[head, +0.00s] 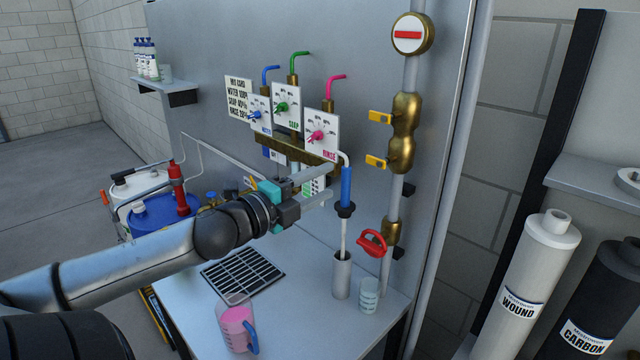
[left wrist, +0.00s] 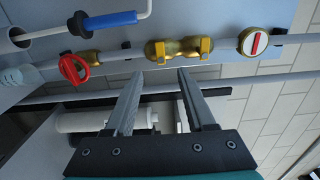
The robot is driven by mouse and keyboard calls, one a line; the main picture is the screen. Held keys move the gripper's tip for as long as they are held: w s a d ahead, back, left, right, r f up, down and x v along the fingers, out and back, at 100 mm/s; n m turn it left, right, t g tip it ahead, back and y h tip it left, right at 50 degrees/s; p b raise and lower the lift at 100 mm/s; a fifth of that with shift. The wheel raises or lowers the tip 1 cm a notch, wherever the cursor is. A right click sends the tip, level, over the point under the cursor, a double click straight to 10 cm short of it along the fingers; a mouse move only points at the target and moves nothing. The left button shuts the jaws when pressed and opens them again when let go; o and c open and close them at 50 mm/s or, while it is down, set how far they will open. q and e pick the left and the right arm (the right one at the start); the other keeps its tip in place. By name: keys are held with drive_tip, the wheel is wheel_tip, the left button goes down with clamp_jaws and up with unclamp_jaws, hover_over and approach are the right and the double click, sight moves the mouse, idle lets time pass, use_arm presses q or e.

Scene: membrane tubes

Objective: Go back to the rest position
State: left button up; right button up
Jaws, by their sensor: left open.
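My left gripper (head: 318,186) reaches in from the left in the head view, above the white bench and just left of the blue-handled tool (head: 346,187). In the left wrist view my left gripper (left wrist: 156,92) shows its two fingers spread apart with nothing between them. The blue-handled tool (left wrist: 108,20) shows at the upper left there, apart from the fingers. Its thin shaft goes down into a grey cylinder (head: 342,275) on the bench. My right gripper is in neither view.
A brass-fitted pipe with yellow levers (head: 376,161) and a red valve handle (head: 371,244) stands right of the gripper. A pink-filled jug (head: 236,325), a glass beaker (head: 369,294) and a black grate (head: 242,273) are on the bench. Dial panels (head: 287,106) are on the wall behind.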

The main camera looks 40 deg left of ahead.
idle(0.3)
use_arm(q)
drive_tip(key=s+d+f+n+g+y, duration=0.1)
drive_tip(key=s+f+n+g+y, duration=0.2)
drive_tip(key=s+f+n, duration=0.5)
drive_tip(key=s+d+f+n+g+y, duration=0.1)
drive_tip(key=d+f+n+g+y, duration=0.2)
drive_tip(key=f, duration=0.8)
drive_tip(key=s+d+f+n+g+h, duration=0.25)
drive_tip(key=s+d+f+g, duration=0.2)
drive_tip(key=s+d, duration=0.35)
drive_tip(key=s+d+f+n+g+h, duration=0.2)
drive_tip(key=s+d+f+n+g, duration=0.3)
drive_tip(key=d, duration=0.5)
drive_tip(key=s+f+m+b, duration=0.3)
drive_tip(key=f+b, duration=0.6)
drive_tip(key=f, duration=2.2)
drive_tip(key=s+a+f+b, duration=0.1)
drive_tip(key=s+f+b, duration=0.2)
drive_tip(key=s+f, duration=0.4)
drive_tip(key=s+a+f+n+g+b, duration=0.1)
drive_tip(key=s+f+b, duration=0.3)
drive_tip(key=s+f, duration=0.4)
wheel_tip(320, 180, down, 5)
drive_tip(key=shift+s+a+r, duration=0.1)
drive_tip(key=shift+s+a, duration=0.2)
drive_tip(key=shift+a, duration=0.25)
